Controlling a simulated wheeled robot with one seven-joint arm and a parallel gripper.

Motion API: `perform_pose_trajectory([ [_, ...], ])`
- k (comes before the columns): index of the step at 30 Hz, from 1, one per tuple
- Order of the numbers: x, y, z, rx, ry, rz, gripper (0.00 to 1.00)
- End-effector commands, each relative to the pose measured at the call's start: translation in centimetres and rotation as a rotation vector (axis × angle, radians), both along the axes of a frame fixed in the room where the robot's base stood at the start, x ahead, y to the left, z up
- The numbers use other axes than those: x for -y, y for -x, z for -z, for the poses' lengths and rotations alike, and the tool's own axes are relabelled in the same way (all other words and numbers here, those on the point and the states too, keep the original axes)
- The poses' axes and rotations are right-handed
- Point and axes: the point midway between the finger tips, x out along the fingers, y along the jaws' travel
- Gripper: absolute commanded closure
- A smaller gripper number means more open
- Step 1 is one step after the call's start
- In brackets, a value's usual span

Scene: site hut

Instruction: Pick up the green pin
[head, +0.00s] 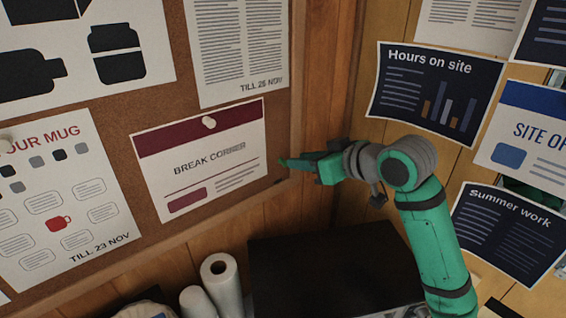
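I see no clear green pin in the head view. My gripper (292,162) is green and points left at the right edge of the "BREAK CORNER" notice (205,160), close to the cork board (278,120). Its fingers are seen from the side and overlap, so I cannot tell if they are open or hold anything. Anything small and green at its tips would blend with the fingers. A white pin (208,122) holds the top of the "BREAK CORNER" notice. Another white pin (6,145) is at the left edge, on the mug notice (50,200).
A black box-like thing (330,270) stands below my arm, beside rolled white paper (222,285).

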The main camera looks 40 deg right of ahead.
Motion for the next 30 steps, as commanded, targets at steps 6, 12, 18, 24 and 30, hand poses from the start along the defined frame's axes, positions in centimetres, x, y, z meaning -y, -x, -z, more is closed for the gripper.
perform_pose_trajectory([
  [6, -0.7, -2.7, 1.4, -0.002, 0.002, -0.004, 0.78],
  [12, -0.8, -4.2, 2.1, 0.0, 0.0, -0.004, 0.78],
  [18, -0.8, -4.3, 2.2, 0.0, 0.0, -0.003, 0.78],
  [24, -0.8, -4.3, 2.2, 0.0, 0.0, -0.003, 1.0],
  [30, -0.8, -4.3, 2.2, 0.0, 0.0, -0.003, 1.0],
])
